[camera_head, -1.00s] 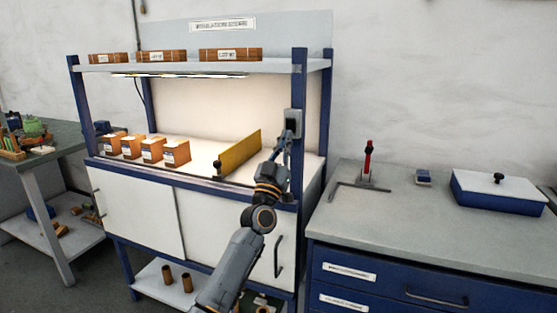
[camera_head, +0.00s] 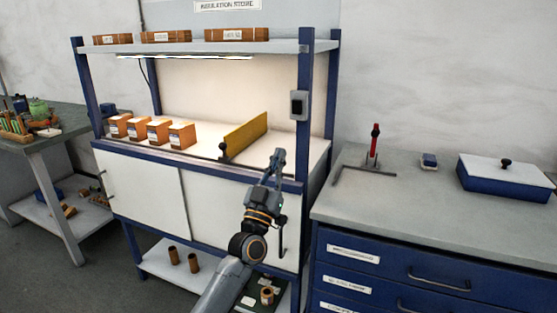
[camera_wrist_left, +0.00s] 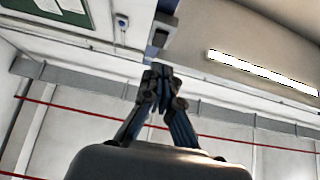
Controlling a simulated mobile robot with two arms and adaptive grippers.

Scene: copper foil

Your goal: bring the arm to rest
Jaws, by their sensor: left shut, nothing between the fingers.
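My left arm comes up from the bottom middle of the head view. Its gripper (camera_head: 277,161) is in front of the right part of the blue-framed bench, near its front edge and below the grey switch box (camera_head: 298,105). The fingers are shut with nothing between them. In the left wrist view the fingertips (camera_wrist_left: 158,72) meet, with wall, ceiling and a light strip behind them. My right gripper is not in view.
A yellow panel (camera_head: 246,134) and several boxes (camera_head: 158,130) are on the bench. A drawer cabinet (camera_head: 415,215) with a blue lidded box (camera_head: 500,180) is at right.

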